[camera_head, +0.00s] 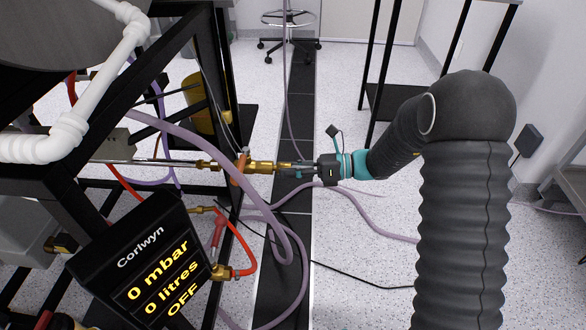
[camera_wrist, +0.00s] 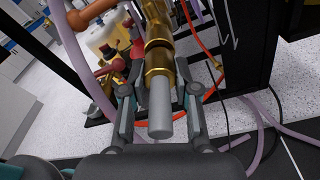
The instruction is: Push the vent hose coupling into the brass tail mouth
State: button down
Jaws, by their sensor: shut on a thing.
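My gripper (camera_wrist: 160,87) has its fingers closed around a part with a smooth grey cylindrical end (camera_wrist: 160,112) and a brass body. I take this for the vent hose coupling (camera_wrist: 157,68). In the head view my gripper (camera_head: 296,170) points left, in line with a horizontal run of brass fittings, the brass tail (camera_head: 242,167). Held part and tail look about level and end to end. My fingers partly cover the joint, so I cannot tell whether they touch or how far one is inside the other.
A black frame (camera_head: 219,75) stands left of my gripper. Pale purple hoses (camera_head: 285,215) loop below and cross the brass line. A dark display (camera_head: 145,262) reads 0 mbar, 0 litres, OFF. A red hose (camera_head: 240,240) hangs near it.

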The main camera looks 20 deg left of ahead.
jog(key=shift+s+a, duration=0.1)
jog(key=shift+a, duration=0.3)
jog(key=c, duration=0.8)
grip_release()
jog(key=v, duration=1.2)
jog(key=shift+r, duration=0.1)
